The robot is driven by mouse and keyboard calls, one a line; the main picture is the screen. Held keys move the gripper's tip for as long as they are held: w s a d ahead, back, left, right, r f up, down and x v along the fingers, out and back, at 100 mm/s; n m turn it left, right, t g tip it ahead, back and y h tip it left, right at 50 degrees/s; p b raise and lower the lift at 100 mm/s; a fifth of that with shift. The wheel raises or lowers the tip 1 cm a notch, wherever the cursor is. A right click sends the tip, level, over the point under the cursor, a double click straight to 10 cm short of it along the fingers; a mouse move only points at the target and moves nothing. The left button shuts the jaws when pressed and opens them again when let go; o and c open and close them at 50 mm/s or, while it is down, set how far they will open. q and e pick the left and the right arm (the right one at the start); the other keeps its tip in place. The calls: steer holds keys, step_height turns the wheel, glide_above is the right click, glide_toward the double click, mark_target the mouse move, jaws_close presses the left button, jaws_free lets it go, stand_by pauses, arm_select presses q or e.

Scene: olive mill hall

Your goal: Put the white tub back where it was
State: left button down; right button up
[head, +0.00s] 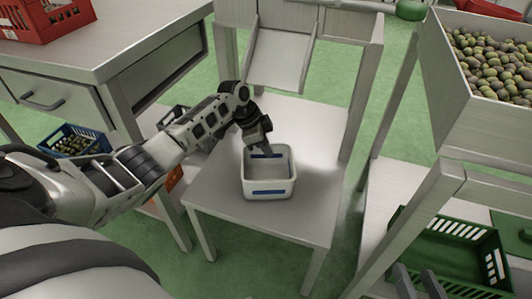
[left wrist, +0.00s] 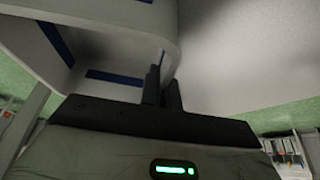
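The white tub (head: 269,187), an open box with blue strips, is upright over the front part of the low grey table (head: 216,190). It looks to stand on the tabletop. My left gripper (head: 264,150) reaches down at the tub's back rim. In the left wrist view, the two dark fingers of the left gripper (left wrist: 163,92) are close together, one on each side of the tub's wall (left wrist: 110,22). The tub looks empty. My right gripper (head: 418,282) shows only its two fingertips at the bottom right, spread apart with nothing between them.
A sloping metal chute (head: 281,60) stands behind the tub. A bin of olives (head: 495,65) stands high at right, above a green crate (head: 460,250). A drawer bench (head: 110,45) with a red crate (head: 45,18) is at left. The tabletop behind and right of the tub is clear.

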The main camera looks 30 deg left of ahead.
arm_select(q)
steer(key=shift+f, duration=0.3)
steer(key=c, duration=1.6)
jaws_free()
steer(key=shift+f, duration=0.1)
steer(key=shift+c, duration=0.2)
